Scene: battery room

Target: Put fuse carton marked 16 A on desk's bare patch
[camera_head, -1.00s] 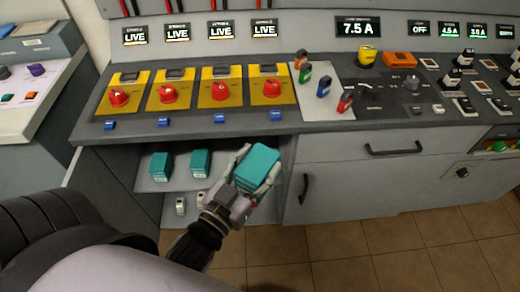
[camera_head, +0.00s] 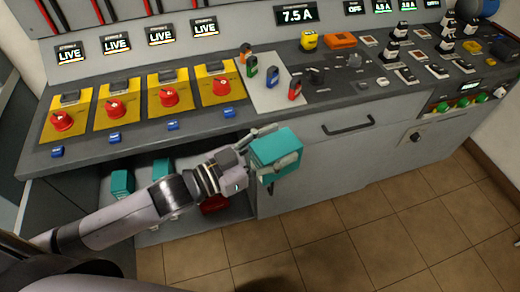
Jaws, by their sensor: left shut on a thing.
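My left gripper (camera_head: 262,160) is shut on a teal carton (camera_head: 277,146), held in front of the desk's drawer front, just below the worktop edge. I cannot read a marking on the carton. Two more teal cartons stand in the open compartment under the desk, one at the left (camera_head: 122,182) and one partly hidden by my arm (camera_head: 161,168). The desk (camera_head: 196,126) has a grey worktop with switches and plugs along it. A light panel (camera_head: 268,93) on it holds several coloured tagged pieces. My right gripper is not in view.
Several yellow plates with red rotary switches (camera_head: 169,97) line the desk's left part, with small blue tags in front. A yellow block (camera_head: 309,40) and an orange case (camera_head: 340,40) sit at the back. A red object (camera_head: 214,204) lies low in the compartment. Tiled floor (camera_head: 340,235) is clear.

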